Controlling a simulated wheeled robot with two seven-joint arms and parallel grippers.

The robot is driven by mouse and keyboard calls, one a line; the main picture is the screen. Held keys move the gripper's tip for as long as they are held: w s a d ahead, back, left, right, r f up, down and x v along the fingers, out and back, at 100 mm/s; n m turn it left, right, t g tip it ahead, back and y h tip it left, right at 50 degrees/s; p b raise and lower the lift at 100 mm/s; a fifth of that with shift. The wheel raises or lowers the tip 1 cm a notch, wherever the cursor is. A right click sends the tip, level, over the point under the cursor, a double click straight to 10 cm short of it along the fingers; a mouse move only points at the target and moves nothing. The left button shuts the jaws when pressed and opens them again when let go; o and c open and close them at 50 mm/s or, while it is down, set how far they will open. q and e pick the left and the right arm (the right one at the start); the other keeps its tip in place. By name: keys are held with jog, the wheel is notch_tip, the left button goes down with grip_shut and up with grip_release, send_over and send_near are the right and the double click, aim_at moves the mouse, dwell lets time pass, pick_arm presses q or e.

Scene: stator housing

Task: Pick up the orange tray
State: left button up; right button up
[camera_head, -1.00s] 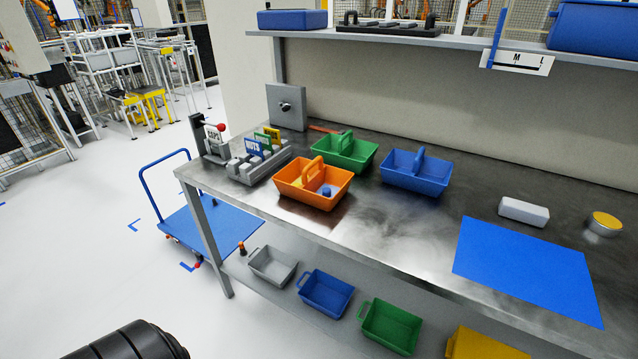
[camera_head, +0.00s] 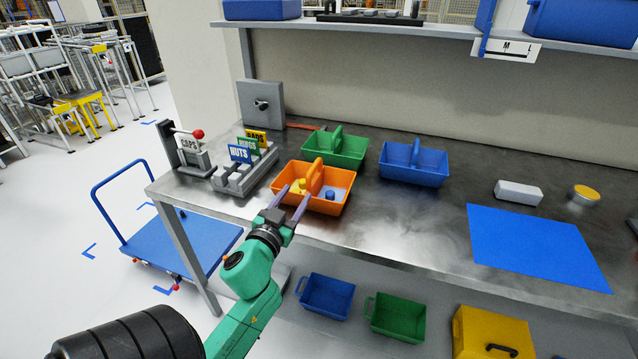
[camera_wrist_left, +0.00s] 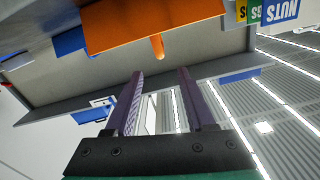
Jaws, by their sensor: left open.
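The orange tray (camera_head: 332,208) stands on the metal workbench near its front edge, with its upright handle across the middle. A small yellow part (camera_head: 300,186) and a small blue part (camera_head: 329,193) lie in it. My left gripper (camera_head: 295,194) is open and empty, its fingers pointing at the tray's front side and overlapping it in the picture. Whether they touch cannot be told. In the left wrist view, the orange tray (camera_wrist_left: 150,25) is beyond the open fingertips (camera_wrist_left: 160,75), with a gap in the picture. My right gripper is not in view.
A green tray (camera_head: 349,152) stands close behind, and a blue tray (camera_head: 425,173) to the right. The sign rack (camera_head: 238,181) is left of the orange tray. Bins sit below.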

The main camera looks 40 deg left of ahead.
aim_at(309, 174)
pick_arm(q)
jog(key=p+x, duration=0.1)
jog(key=x, duration=0.3)
jog(key=shift+w+r, duration=0.1)
jog(key=shift+r, duration=0.1)
jog(key=x, duration=0.4)
jog(key=shift+a, duration=0.1)
jog(key=x, duration=0.5)
jog(key=shift+w+a+f, duration=0.1)
jog(key=shift+w+f, duration=0.15)
jog(key=shift+f, duration=0.15)
grip_shut()
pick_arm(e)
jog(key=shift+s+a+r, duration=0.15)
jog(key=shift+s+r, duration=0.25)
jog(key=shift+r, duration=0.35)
pick_arm(q)
jog(key=shift+r, duration=0.1)
